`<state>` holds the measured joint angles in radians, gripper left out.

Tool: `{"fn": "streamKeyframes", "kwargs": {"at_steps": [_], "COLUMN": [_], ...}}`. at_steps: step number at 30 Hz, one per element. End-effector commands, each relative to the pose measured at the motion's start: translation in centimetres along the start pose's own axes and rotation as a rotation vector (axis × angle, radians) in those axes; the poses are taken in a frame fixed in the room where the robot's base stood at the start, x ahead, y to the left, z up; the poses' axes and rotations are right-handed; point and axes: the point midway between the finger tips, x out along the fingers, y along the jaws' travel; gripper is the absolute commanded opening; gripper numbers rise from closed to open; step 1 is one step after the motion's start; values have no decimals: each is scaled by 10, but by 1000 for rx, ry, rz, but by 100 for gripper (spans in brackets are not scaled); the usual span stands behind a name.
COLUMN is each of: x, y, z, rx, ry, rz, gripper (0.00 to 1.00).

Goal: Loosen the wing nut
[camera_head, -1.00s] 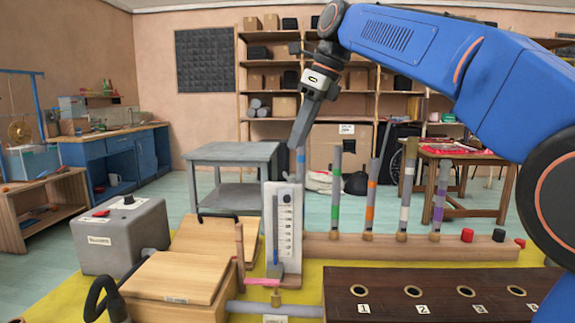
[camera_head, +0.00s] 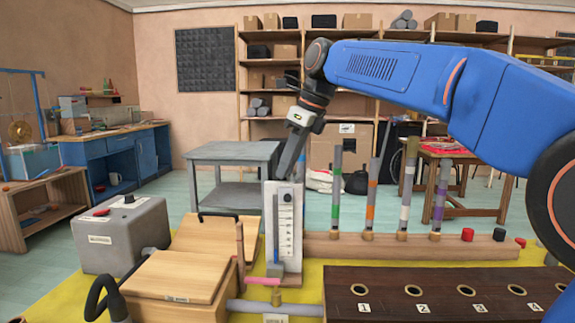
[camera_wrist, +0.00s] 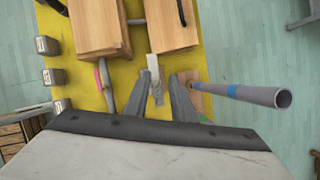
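I cannot make out a clear wing nut; a small brass-coloured fitting (camera_head: 276,297) sits on the grey horizontal pipe (camera_head: 245,306) below a white upright gauge plate (camera_head: 290,235) with a printed scale. A pink bar (camera_head: 262,281) lies at the plate's foot. My gripper (camera_head: 281,176) points down at the top of the plate in the head view. In the wrist view my gripper (camera_wrist: 162,82) has its two fingers apart, with the pale plate top (camera_wrist: 153,65) showing near and between them. I see nothing held; contact with the plate cannot be told.
A grey tube with a blue band (camera_wrist: 250,93) rises close beside my fingers. More banded tubes (camera_head: 337,190) stand on a wooden rail. Wooden boxes (camera_head: 175,275) and a grey control box (camera_head: 120,235) are left. A dark numbered board (camera_head: 440,311) is front right.

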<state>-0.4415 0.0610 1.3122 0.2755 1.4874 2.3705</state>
Motion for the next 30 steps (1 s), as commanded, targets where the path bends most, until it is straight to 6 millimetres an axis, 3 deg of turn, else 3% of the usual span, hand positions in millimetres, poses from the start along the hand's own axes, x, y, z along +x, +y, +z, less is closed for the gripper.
{"fn": "streamKeyframes", "kwargs": {"at_steps": [1,3,11,14,15,25,30], "x": [0,0,0,0,0,-3,-21], "y": [0,0,0,0,0,0,-1], "z": [0,0,0,0,0,0,0], "rx": [0,0,-6,-10,-10,-10,-10], "ry": [0,0,0,0,0,0,-2], "rz": [0,0,3,4,4,3,2], "gripper": [11,0,0,21,24,24,24]}}
